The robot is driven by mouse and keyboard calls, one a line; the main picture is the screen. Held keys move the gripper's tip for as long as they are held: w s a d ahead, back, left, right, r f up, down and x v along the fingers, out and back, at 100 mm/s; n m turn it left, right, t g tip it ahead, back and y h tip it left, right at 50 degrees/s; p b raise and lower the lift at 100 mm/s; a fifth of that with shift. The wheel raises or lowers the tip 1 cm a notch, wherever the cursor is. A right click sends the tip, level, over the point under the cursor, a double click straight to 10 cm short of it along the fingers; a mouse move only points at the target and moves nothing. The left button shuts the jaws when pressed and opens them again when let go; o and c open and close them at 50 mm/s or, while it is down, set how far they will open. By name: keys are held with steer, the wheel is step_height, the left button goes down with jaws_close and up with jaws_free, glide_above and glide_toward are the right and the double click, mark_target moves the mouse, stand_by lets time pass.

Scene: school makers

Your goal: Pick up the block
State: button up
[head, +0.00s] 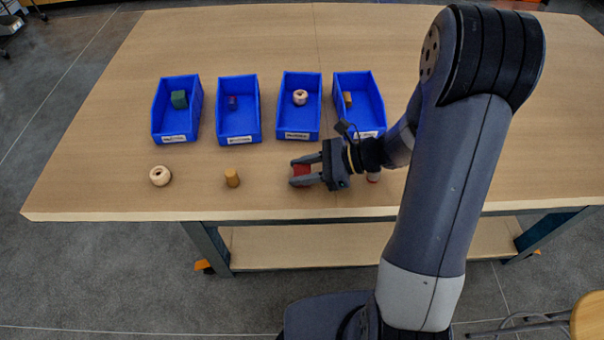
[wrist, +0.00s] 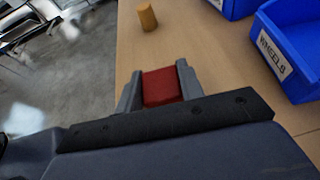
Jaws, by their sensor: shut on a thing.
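The red block (head: 301,172) is between the two fingers of my gripper (head: 303,172), close to the table's front edge in the head view. In the wrist view the red block (wrist: 161,87) sits between the grey fingers of my gripper (wrist: 158,87), with a finger against each side. My gripper is shut on it. The block's lower part is hidden, and I cannot tell whether it touches the table.
Four blue bins stand in a row behind: leftmost (head: 160,124), second (head: 227,124), third (head: 287,121), rightmost (head: 375,110). A wooden ring (head: 160,176) and a wooden cylinder (head: 232,178) stand left of my gripper. A small red-and-white piece (head: 373,177) is partly hidden by my arm.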

steer(key=shift+c, duration=1.3)
steer(key=shift+r, duration=0.1)
